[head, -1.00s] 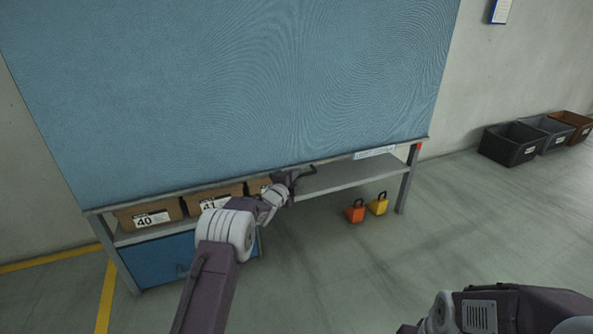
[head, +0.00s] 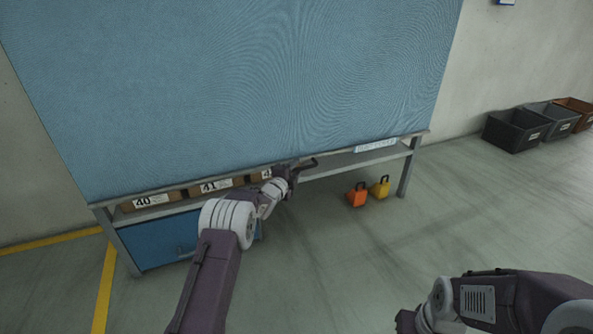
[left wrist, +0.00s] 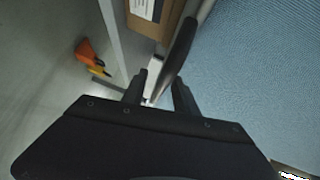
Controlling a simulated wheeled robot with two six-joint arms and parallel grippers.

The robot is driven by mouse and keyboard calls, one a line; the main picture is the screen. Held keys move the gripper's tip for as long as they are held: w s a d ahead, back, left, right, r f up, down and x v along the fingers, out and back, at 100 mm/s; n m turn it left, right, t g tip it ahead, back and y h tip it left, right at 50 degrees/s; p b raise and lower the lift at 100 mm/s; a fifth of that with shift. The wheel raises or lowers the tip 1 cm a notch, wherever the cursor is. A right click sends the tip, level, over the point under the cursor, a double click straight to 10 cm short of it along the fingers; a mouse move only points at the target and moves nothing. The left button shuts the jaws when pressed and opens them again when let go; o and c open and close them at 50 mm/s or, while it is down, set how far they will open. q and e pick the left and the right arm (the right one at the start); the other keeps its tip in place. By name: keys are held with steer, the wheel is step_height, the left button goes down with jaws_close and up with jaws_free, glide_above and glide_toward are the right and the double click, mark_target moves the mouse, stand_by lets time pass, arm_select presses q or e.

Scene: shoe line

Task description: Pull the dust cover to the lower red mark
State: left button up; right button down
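The blue dust cover (head: 250,90) hangs in front of the rack, with a grey bar along its lower edge. The bar is just above the lower shelf and hides the upper part of the boxes there. A dark handle (head: 308,165) sticks out from the bar; it also shows in the left wrist view (left wrist: 180,50). My left gripper (head: 292,172) is at this handle, and in the left wrist view its two fingers (left wrist: 160,92) lie on either side of it, closed around it. I see no red mark now.
Cardboard boxes (head: 152,201) stand on the shelf, above a blue drawer front (head: 165,243). An orange weight-like block (head: 357,198) and a yellow one (head: 380,189) are on the floor under the shelf. Bins (head: 515,131) stand by the wall at right. The floor in front is clear.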

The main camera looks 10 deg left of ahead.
mark_target(295, 169)
arm_select(q)
steer(key=shift+d+r, duration=0.1)
steer(key=shift+d, duration=0.1)
steer(key=shift+s+r+p, duration=0.15)
steer(key=shift+s+p, duration=0.1)
steer(key=shift+p, duration=0.05)
steer(key=p+v, duration=0.4)
steer(key=v, duration=0.1)
steer(key=shift+s+a+r, duration=0.15)
steer(key=shift+s+r, duration=0.05)
steer(key=shift+s, duration=0.05)
steer(key=b+v, duration=0.2)
steer(key=v, duration=0.1)
steer(key=shift+f+b, duration=0.3)
steer(key=shift+f, duration=0.05)
